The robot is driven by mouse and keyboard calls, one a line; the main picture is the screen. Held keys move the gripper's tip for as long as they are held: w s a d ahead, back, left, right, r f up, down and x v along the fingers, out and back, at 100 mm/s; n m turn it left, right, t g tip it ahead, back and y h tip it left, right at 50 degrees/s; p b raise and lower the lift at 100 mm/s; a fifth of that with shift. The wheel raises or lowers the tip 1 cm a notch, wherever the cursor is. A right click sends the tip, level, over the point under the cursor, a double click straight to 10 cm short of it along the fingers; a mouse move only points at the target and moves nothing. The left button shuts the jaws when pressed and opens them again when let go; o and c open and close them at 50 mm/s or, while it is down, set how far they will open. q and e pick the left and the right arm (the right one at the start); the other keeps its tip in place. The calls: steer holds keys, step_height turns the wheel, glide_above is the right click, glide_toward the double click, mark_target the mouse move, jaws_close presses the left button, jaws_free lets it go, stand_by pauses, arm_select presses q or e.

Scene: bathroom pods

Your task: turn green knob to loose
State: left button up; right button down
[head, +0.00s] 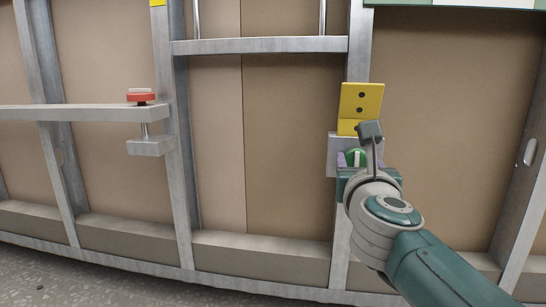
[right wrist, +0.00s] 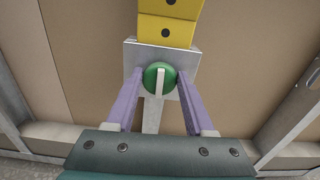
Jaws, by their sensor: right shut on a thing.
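The green knob (head: 356,156) is on a grey metal block fixed to a stud, below a yellow bracket, in the head view. In the right wrist view the green knob (right wrist: 159,76) is round, with a pale bar standing upright across its front. My right gripper (head: 354,160) is at the knob. In the right wrist view the purple fingers of my right gripper (right wrist: 159,82) reach both sides of the knob and are shut on it. My arm and wrist hide part of the block in the head view. My left gripper is not in view.
The yellow bracket (head: 361,106) with dark holes sits just above the knob. A red knob (head: 141,98) tops a grey rail at the left. Metal studs and brown panels form the wall. The area between the red knob and my arm is free.

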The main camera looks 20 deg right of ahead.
steer(key=n+p, duration=0.2)
steer(key=n, duration=0.2)
steer(key=shift+a+n, duration=0.1)
steer(key=shift+n, duration=0.2)
steer(key=n+p, duration=0.1)
steer(key=n, duration=0.3)
steer(key=n+p, duration=0.1)
steer(key=n, duration=0.4)
steer(key=shift+w+a+f+p, duration=0.1)
steer(key=shift+p, duration=0.3)
steer(key=shift+f+n+p, duration=0.1)
steer(key=shift+n+p, duration=0.35)
steer(key=shift+n, duration=1.35)
steer(key=shift+n, duration=0.3)
steer(key=shift+c, duration=1.3)
jaws_free()
